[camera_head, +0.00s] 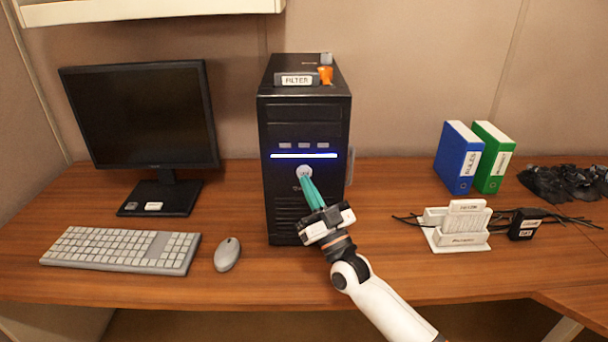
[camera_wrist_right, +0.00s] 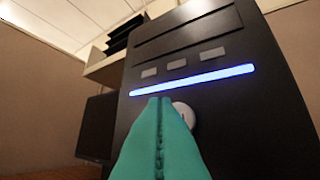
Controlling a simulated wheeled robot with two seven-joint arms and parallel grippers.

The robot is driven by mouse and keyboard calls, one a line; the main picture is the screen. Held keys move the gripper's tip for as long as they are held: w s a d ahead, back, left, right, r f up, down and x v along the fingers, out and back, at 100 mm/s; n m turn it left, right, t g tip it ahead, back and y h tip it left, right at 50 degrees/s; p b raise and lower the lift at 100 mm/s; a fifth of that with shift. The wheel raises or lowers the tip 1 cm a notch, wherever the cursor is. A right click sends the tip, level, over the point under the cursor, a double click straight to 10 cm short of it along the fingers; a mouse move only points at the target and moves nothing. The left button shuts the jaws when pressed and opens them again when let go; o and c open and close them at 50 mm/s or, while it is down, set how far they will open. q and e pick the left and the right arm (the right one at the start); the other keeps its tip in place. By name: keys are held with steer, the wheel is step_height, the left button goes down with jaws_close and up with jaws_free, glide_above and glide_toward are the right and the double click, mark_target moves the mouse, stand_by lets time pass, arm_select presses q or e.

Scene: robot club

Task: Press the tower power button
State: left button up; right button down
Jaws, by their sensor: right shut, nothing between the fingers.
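The black computer tower (camera_head: 282,123) stands upright on the desk, near the middle of the head view. A blue light strip (camera_head: 304,156) glows across its front. The round pale power button (camera_head: 304,172) is just below the strip. My right gripper (camera_head: 307,182) is shut and empty, its teal fingertips at the button's lower edge. In the right wrist view, the fingertips (camera_wrist_right: 161,100) overlap the left part of the button (camera_wrist_right: 186,114). I cannot tell whether they touch it. My left gripper is not in view.
A monitor (camera_head: 140,115), a keyboard (camera_head: 122,250) and a mouse (camera_head: 227,254) are left of the tower. A white holder (camera_head: 456,238), a small black box (camera_head: 525,224) with cables, and blue (camera_head: 458,160) and green (camera_head: 494,157) binders are at the right. A labelled box (camera_head: 297,79) lies on the tower.

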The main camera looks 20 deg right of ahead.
steer(key=shift+w, duration=0.15)
steer(key=shift+w+d, duration=0.15)
steer(key=shift+w, duration=0.15)
steer(key=shift+w+d+b, duration=0.1)
steer(key=shift+w+b, duration=0.35)
steer(key=shift+b, duration=0.05)
stand_by(0.6)
steer(key=shift+s+a+p, duration=0.25)
steer(key=shift+s+p, duration=0.5)
steer(key=shift+s, duration=0.2)
